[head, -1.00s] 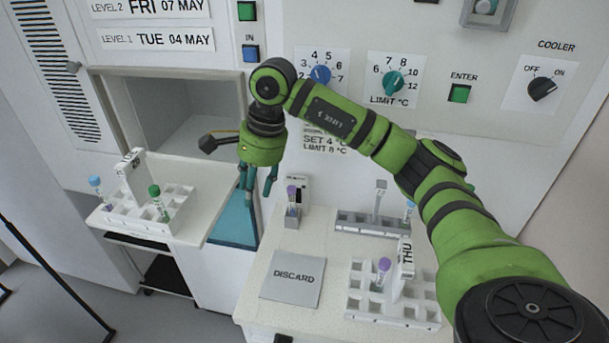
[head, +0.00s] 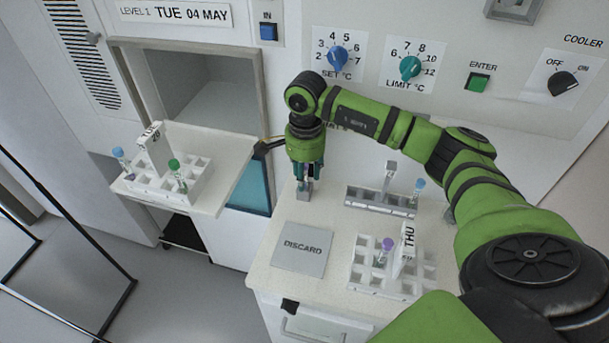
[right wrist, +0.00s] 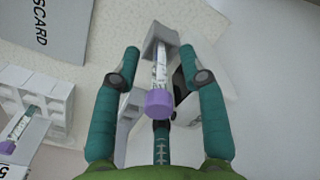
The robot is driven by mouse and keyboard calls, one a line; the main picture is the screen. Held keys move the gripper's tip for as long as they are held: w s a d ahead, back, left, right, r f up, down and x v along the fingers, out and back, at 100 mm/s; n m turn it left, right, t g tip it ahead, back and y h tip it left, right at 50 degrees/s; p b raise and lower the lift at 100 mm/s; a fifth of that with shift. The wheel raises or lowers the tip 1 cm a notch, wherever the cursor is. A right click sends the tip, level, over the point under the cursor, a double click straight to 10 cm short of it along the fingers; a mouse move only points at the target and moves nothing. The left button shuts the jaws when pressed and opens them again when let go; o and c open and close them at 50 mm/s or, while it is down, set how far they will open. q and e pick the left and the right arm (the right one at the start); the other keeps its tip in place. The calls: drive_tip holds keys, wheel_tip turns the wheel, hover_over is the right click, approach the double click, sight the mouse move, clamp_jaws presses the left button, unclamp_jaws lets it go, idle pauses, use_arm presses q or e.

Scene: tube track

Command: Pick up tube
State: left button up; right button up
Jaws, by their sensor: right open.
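A purple-capped tube (right wrist: 160,95) stands in a small grey holder (right wrist: 155,38) on the counter. In the right wrist view it lies between the two teal fingers of my right gripper (right wrist: 160,70), which are open with a gap on each side. Another purple-capped tube (head: 384,248) stands in the white THU rack (head: 365,277). It also shows in the right wrist view (right wrist: 27,122). My left gripper is out of view.
A grey DISCARD pad (head: 303,249) lies left of the THU rack. A grey rack (head: 365,196) with a blue-capped tube (head: 418,190) stands behind. The pull-out shelf (head: 225,185) at left bears a white rack (head: 195,190) with blue- and green-capped tubes. The control wall is close behind.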

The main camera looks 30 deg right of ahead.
clamp_jaws()
drive_tip(key=shift+r, duration=0.1)
drive_tip(key=shift+r+b, duration=0.45)
drive_tip(key=shift+r, duration=0.1)
wheel_tip(320, 180, up, 2)
drive_tip(key=shift+r+b, duration=0.25)
drive_tip(key=shift+b, duration=0.45)
drive_tip(key=s+r+b, duration=0.3)
drive_tip(key=s+r, duration=0.4)
drive_tip(key=s, duration=0.4)
drive_tip(key=shift+s+d+r, duration=0.15)
drive_tip(key=shift+s, duration=0.25)
